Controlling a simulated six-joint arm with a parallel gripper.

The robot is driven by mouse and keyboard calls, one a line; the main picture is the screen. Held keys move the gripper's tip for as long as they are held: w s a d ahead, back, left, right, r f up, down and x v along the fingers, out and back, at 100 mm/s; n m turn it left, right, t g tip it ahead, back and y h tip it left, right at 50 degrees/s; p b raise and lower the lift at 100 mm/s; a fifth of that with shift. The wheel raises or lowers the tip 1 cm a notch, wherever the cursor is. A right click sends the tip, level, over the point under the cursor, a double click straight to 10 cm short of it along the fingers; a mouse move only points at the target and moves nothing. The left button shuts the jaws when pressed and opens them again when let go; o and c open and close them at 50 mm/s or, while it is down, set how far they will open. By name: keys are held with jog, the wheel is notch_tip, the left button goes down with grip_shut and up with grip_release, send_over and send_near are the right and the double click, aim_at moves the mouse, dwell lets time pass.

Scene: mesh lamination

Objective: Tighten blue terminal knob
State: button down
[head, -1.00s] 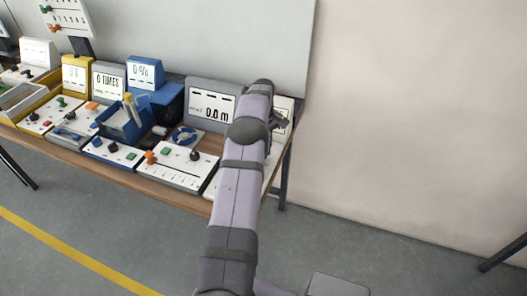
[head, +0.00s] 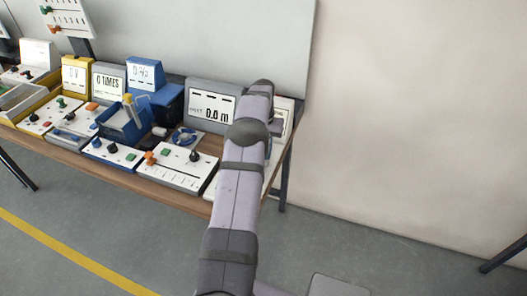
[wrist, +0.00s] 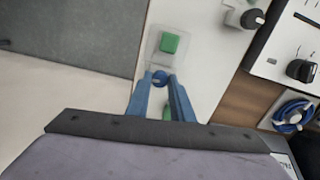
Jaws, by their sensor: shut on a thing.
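The blue terminal knob (wrist: 160,78) sits on a white panel (wrist: 205,45) in the wrist view. My gripper (wrist: 160,84) has its two blue fingers closed around the knob, one on each side. In the head view my arm covers the gripper and the knob, so neither shows there. A green square button (wrist: 169,43) in a clear frame is just beyond the knob on the same panel. A bit of green also shows between the fingers, nearer my wrist.
A black knob (wrist: 252,18) is on the panel's right side. A neighbouring white unit (wrist: 283,57) with a black dial stands further right, near a coil of blue cable (wrist: 294,114). Several other devices and displays crowd the table (head: 130,178) to the left of my arm.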

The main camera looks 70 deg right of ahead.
jog(key=m, duration=0.6)
jog(key=shift+d+r, duration=0.1)
jog(key=m, duration=0.7)
dwell(0.5)
jog(key=c, duration=1.6)
grip_release()
jog(key=shift+o, duration=0.2)
jog(key=shift+r+b, duration=1.05)
jog(key=shift+r, duration=2.6)
